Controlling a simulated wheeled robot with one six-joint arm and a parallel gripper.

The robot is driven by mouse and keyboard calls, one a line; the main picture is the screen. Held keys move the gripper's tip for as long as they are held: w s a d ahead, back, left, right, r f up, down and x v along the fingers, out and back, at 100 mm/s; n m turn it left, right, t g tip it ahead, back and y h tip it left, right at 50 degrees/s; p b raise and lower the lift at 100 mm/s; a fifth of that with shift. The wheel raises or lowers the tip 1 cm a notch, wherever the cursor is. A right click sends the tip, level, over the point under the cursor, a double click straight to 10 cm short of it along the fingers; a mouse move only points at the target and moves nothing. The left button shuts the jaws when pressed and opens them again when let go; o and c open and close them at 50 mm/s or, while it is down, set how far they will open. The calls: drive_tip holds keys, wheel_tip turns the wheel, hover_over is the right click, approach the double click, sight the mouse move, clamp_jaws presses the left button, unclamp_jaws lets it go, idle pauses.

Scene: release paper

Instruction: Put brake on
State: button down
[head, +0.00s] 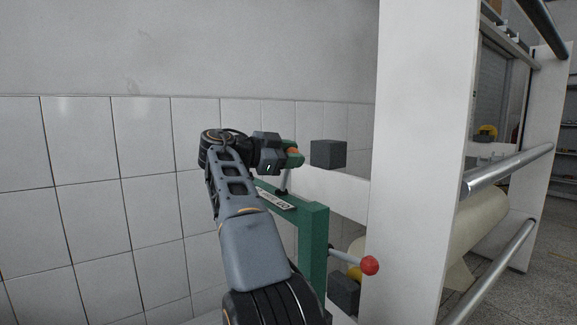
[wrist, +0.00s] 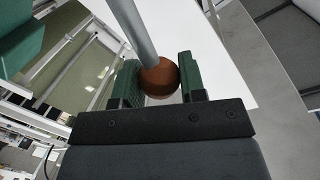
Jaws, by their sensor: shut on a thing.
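A lever with an orange-brown ball knob (wrist: 160,77) stands on top of the green frame (head: 315,250). My gripper (head: 291,154) is at this knob, and its green fingers lie on both sides of the ball in the wrist view. The gripper is shut on the knob. The lever's grey rod (wrist: 133,30) runs up and left from the ball in the wrist view. A second lever with a red ball knob (head: 370,265) sticks out to the right, lower on the frame. I cannot tell from a label which lever is the brake.
A white machine post (head: 425,150) stands close right of the gripper. A dark block (head: 328,154) is just right of the fingers. A paper roll (head: 470,240) and metal rollers (head: 510,168) lie farther right. A tiled wall (head: 90,150) is behind.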

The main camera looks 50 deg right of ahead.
drive_tip(key=shift+s+f, duration=0.2)
idle(0.4)
drive_tip(key=c, duration=0.7)
unclamp_jaws()
drive_tip(key=shift+r, duration=0.1)
drive_tip(key=shift+a, duration=0.1)
drive_tip(key=p+v, duration=0.1)
drive_tip(key=v, duration=1.2)
drive_tip(key=shift+a, duration=0.3)
drive_tip(key=shift+w+r, duration=0.1)
